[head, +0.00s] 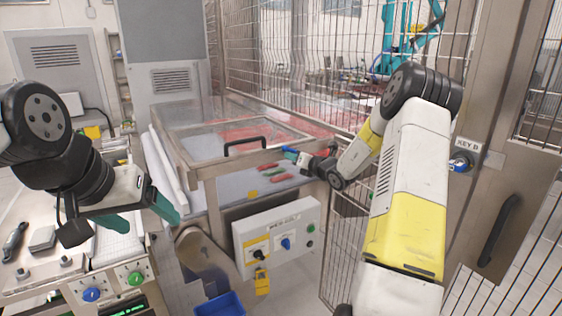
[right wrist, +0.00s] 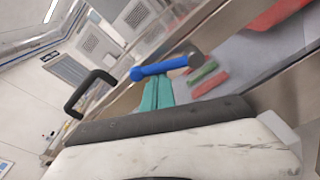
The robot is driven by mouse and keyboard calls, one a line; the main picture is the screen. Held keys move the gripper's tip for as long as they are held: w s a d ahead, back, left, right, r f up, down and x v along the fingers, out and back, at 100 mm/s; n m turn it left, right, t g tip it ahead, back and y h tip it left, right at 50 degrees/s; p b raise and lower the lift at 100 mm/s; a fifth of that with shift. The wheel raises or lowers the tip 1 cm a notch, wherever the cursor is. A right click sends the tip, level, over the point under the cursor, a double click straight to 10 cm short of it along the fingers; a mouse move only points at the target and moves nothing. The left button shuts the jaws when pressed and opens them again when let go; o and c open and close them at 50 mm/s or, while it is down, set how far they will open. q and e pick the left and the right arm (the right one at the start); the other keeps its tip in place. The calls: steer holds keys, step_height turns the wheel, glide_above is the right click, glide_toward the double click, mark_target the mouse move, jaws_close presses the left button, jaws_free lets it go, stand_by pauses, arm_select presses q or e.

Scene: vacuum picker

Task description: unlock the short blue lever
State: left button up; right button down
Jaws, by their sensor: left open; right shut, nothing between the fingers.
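The short blue lever (right wrist: 165,67) shows in the right wrist view as a blue bar with a dark grey round end, at the edge of the clear-lidded case. In the head view a small blue part of it (head: 289,149) shows beside my right gripper (head: 301,157). My right gripper's teal fingers (right wrist: 156,92) are shut and empty, with their tips right at the lever's underside in the picture; I cannot tell whether they touch. My left gripper (head: 140,214) is open and empty at the left, above the bench, away from the lever.
A black handle (head: 245,143) sits on the case's lid frame. Below is a grey control box (head: 275,236) with knobs and a yellow padlock (head: 262,282). Red and green pieces (head: 272,172) lie in the case. Wire fencing and a door with a blue key lock (head: 459,164) stand right.

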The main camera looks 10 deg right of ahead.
mark_target(288, 145)
steer(key=r+m, duration=0.1)
steer(key=m, duration=0.1)
steer(key=d+r+m, duration=0.1)
steer(key=m, duration=0.1)
steer(key=m+y, duration=0.1)
steer(key=shift+w+d+r+m, duration=0.25)
steer(key=shift+r+m, duration=0.15)
steer(key=m, duration=0.1)
steer(key=d+r+m, duration=0.1)
steer(key=m, duration=0.1)
steer(key=d+m, duration=0.1)
steer(key=shift+w+r+t+y, duration=0.2)
steer(key=shift+w+t+y, duration=0.1)
steer(key=shift+w, duration=0.05)
steer(key=shift+d+r, duration=0.1)
steer(key=shift+d, duration=0.05)
